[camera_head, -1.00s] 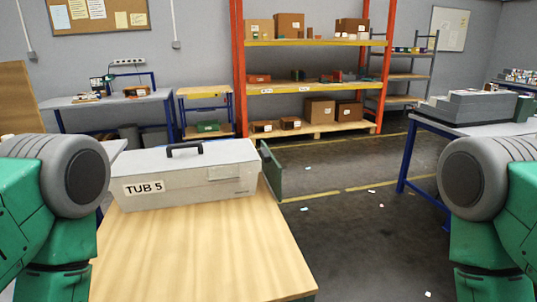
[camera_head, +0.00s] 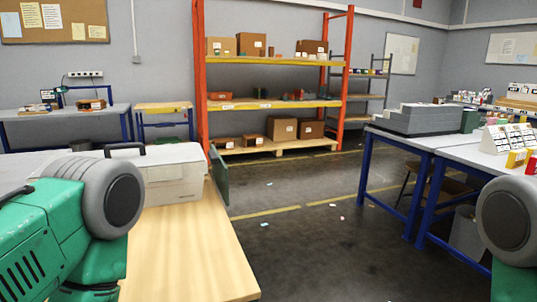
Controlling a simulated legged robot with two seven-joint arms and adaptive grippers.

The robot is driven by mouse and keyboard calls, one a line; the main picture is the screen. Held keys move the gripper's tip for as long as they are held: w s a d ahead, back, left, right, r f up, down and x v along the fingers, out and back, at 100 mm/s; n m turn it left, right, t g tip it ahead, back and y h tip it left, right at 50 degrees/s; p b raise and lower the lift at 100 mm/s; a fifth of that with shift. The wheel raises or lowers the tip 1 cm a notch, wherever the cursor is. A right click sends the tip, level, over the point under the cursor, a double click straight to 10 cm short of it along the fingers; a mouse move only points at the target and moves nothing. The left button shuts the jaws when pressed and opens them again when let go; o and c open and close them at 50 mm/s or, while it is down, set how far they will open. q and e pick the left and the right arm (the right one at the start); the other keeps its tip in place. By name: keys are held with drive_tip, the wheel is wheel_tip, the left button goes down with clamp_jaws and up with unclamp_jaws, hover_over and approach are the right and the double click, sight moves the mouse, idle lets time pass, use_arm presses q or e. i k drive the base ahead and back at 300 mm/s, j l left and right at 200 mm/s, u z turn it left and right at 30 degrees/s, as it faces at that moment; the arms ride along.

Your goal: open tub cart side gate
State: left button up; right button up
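The grey tub (camera_head: 178,176) with a dark handle on its lid stands on a wooden-topped cart (camera_head: 195,250) at the left. My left arm hides its left part and label. A dark green panel (camera_head: 219,176), which looks like the cart's side gate, stands upright along the cart's far right edge, beside the tub. Neither gripper shows in the head view. Only my green and grey arm links are seen at the left and right edges, and no link touches the gate in view.
An orange shelf rack (camera_head: 270,100) with boxes stands at the back. Blue-legged worktables (camera_head: 425,146) with a grey stack (camera_head: 415,119) stand at the right. The dark floor (camera_head: 320,250) between cart and tables is mostly open, with small scraps.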

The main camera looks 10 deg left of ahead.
sight(220, 170)
drive_tip(key=i+l+z, duration=0.55)
drive_tip(key=z, duration=0.2)
drive_tip(key=i+l+z, duration=0.35)
drive_tip(key=i+u, duration=0.3)
drive_tip(key=i+l+u, duration=0.15)
drive_tip(key=i+u, duration=0.15)
drive_tip(key=i, duration=0.25)
